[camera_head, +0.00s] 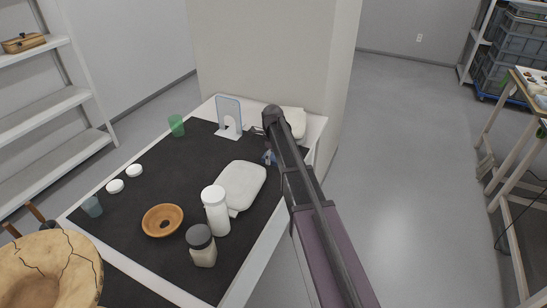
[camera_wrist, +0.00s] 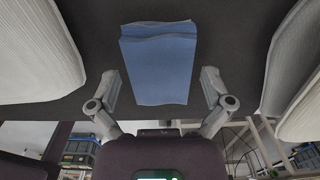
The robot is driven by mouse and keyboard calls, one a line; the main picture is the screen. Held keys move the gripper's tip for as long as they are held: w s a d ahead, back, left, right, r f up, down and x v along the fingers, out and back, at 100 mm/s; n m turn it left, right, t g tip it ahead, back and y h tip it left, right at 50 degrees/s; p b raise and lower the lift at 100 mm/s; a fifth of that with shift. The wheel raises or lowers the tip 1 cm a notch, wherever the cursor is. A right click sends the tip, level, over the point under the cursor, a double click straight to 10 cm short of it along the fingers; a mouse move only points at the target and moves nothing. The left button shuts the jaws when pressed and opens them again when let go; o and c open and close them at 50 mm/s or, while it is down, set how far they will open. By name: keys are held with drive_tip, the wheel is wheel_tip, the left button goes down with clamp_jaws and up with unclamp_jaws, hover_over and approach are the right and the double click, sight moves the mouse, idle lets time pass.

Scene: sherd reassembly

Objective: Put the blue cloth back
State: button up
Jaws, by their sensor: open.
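The blue cloth (camera_wrist: 158,62) lies folded on the dark mat, in the middle of the wrist view. My gripper (camera_wrist: 158,78) is open, with one finger on each side of the cloth and a gap to both. I cannot tell how high the fingers are above the mat. In the head view my arm covers most of this spot; only a small bluish patch (camera_head: 269,157) shows beside the arm.
White pads (camera_head: 240,184) (camera_head: 296,122) lie on both sides of the cloth. The mat's left middle is clear.

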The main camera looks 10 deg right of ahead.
sight(273, 156)
drive_tip(key=shift+r, duration=0.1)
wheel_tip(273, 156, up, 12)
drive_tip(key=p, duration=1.2)
idle(0.8)
drive_tip(key=s+n, duration=2.5)
drive_tip(key=s, duration=0.4)
drive_tip(key=shift+d, duration=0.15)
